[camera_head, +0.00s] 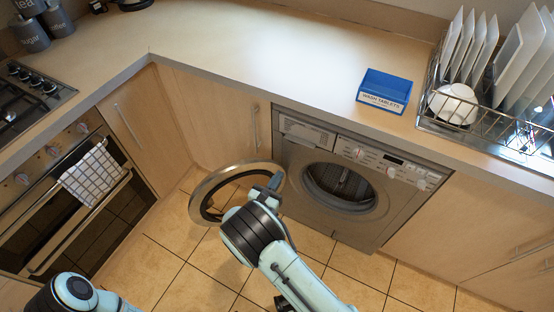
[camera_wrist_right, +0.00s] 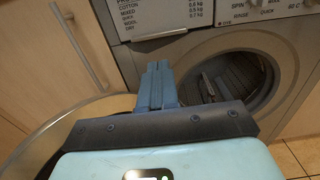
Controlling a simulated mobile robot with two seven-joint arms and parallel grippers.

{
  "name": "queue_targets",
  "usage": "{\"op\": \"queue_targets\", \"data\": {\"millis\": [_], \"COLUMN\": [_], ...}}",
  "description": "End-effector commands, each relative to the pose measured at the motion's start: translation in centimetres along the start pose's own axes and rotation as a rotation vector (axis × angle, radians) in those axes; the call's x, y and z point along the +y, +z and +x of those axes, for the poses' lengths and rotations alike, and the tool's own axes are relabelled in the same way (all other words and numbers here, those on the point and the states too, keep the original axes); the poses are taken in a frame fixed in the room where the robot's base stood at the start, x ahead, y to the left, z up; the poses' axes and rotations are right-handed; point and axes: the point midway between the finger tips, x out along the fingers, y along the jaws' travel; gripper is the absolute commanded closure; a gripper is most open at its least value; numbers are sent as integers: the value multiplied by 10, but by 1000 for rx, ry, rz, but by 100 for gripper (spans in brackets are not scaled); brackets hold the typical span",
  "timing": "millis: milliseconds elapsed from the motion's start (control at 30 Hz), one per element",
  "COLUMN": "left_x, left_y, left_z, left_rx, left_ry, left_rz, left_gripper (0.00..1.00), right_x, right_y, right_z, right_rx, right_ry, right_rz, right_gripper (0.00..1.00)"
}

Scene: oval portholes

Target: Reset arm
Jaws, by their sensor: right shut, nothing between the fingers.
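My right gripper (camera_head: 275,181) is shut and empty. In the head view it overlaps the right edge of the round washing machine door (camera_head: 203,186), which stands swung open to the left; I cannot tell whether they touch. In the right wrist view the closed blue-grey fingers (camera_wrist_right: 158,85) point toward the front of the washing machine (camera_wrist_right: 185,48), with part of the door rim (camera_wrist_right: 62,126) at the left. The machine's drum opening (camera_head: 341,187) is uncovered. My left arm shows only partly at the bottom left of the head view, and its gripper is out of frame.
A blue wash tablets box (camera_head: 385,90) stands on the worktop (camera_head: 240,50) above the machine. A dish rack (camera_head: 470,128) with plates and a white bowl (camera_head: 455,103) is at the right. The oven (camera_head: 75,205) with a checked towel (camera_head: 93,174) is at the left. Tiled floor lies below.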

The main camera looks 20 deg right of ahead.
Motion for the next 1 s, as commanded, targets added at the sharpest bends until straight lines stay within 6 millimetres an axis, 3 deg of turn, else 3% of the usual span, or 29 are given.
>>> {"op": "queue_targets", "data": {"millis": [267, 367, 467, 567, 667, 800, 867, 900, 1000], "left_x": [0, 1, 2, 5, 7, 12, 14, 16, 21], "left_y": [0, 0, 1, 3, 4, 6, 7, 7, 8], "left_z": [0, -2, -8, -16, -25, -39, -46, -52, -66], "left_rx": [-1, -1, -2, -4, -7, -12, -14, -16, -21], "left_ry": [0, 0, 0, 0, -1, -1, -1, -2, -2], "left_rz": [0, 0, 0, 1, 1, 1, 1, 1, 2], "left_gripper": [57, 57, 57, 57, 57, 57, 57, 57, 57], "right_x": [-1, -14, -48, -102, -160, -228, -246, -254, -250], "right_y": [-1, -11, -38, -78, -118, -157, -166, -168, -162], "right_z": [-2, 0, 1, -10, -40, -114, -155, -185, -250], "right_rx": [3, 47, 169, 361, 577, 867, 981, 1052, 1164], "right_ry": [-3, -39, -140, -310, -524, -879, -1062, -1199, -1557], "right_rz": [-1, -5, -8, 9, 59, 203, 308, 397, 689], "right_gripper": [100, 100, 100, 100, 100, 100, 100, 100, 100]}}
